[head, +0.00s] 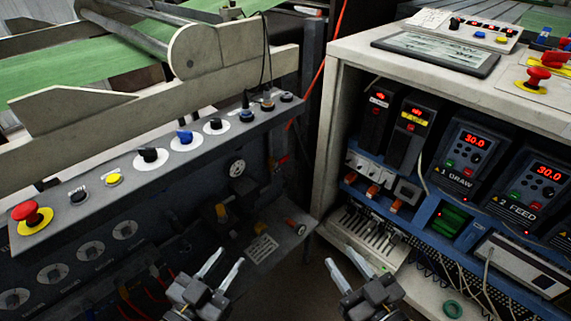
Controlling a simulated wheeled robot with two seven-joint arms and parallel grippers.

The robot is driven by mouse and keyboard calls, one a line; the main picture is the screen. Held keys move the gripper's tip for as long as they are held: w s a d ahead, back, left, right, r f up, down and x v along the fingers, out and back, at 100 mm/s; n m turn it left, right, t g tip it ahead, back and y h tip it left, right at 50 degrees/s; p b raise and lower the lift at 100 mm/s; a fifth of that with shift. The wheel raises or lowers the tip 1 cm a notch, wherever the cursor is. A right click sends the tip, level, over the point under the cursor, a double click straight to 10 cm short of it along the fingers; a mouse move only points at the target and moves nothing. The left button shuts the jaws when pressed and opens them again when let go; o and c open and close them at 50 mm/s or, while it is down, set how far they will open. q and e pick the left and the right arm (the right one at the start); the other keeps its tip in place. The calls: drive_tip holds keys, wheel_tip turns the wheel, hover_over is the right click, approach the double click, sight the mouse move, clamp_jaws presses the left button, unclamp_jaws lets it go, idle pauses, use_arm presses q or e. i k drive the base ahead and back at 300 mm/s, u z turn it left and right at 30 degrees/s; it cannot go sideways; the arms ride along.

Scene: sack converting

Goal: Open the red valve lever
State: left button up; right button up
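A small red lever-like part (282,160) shows on the dark machine side near the upright post, in the middle of the head view. It is small and dim, so I cannot tell for sure that it is the valve lever or which way it is turned. My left gripper (228,258) is at the bottom centre-left, below and left of that part, with its two fingers apart and nothing between them. My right gripper (341,257) is at the bottom centre, below and right of it, also with fingers apart and empty. Neither gripper touches the red part.
A control panel (120,200) with knobs and a red emergency button (32,215) runs along the left. A small ledge (262,248) juts out above my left gripper. An open white cabinet (330,130) with drives stands right. The gap between is dark floor.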

sight(284, 159)
drive_tip(key=k, duration=0.5)
drive_tip(key=z, duration=0.45)
drive_tip(key=i, duration=1.3)
drive_tip(key=u, duration=0.25)
